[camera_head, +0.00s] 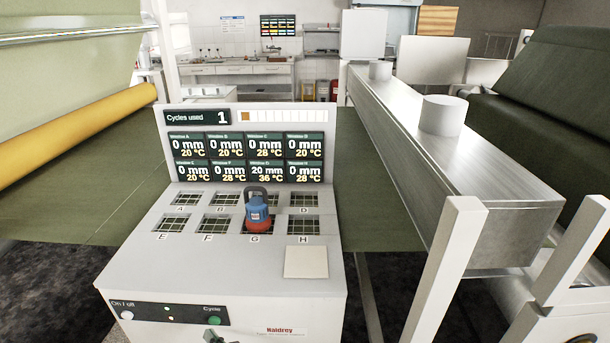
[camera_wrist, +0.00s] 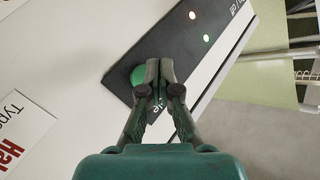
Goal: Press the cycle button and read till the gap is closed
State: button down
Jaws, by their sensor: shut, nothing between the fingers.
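The console (camera_head: 130,270) carries a display (camera_head: 250,145) that reads "Cycles used 1". The lower-row window third from left, apparently G, reads 20 mm and 36 °C; the other windows read 0 mm at 20 or 28 °C. The green cycle button (camera_head: 215,320) is on the front panel, and it also shows in the wrist view (camera_wrist: 138,75). My gripper (camera_wrist: 160,70) is shut and empty, its fingertips overlapping the button's right edge; I cannot tell whether they touch it. In the head view only a small part of my gripper (camera_head: 213,336) shows, at the bottom edge.
A blue weight-like object (camera_head: 257,213) with a red base and dark handle stands over opening G. The other openings are bare grids. A pale square pad (camera_head: 306,262) lies at the console's right. A metal beam (camera_head: 470,150) and white posts stand to the right.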

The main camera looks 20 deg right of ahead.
jog(key=s, duration=0.1)
jog(key=s+a, duration=0.1)
jog(key=s, duration=0.2)
jog(key=shift+s+a, duration=0.15)
jog(key=shift+a, duration=0.1)
dwell(0.7)
jog(key=s+d+f+n+h, duration=0.1)
jog(key=s+d+f+h, duration=0.1)
jog(key=s+d, duration=0.9)
jog(key=s+d+f+h, duration=0.1)
jog(key=s+d, duration=0.7)
jog(key=s, duration=0.6)
jog(key=s+d+r+h, duration=0.2)
jog(key=s+d+r, duration=0.2)
jog(key=s+r, duration=0.3)
jog(key=s+d+r+n+h, duration=0.1)
jog(key=s+d+r, duration=0.3)
jog(key=s+r, duration=0.4)
jog(key=s+h, duration=0.1)
jog(key=s, duration=0.5)
jog(key=shift+s+r, duration=0.15)
jog(key=shift+s, duration=0.25)
dwell(1.7)
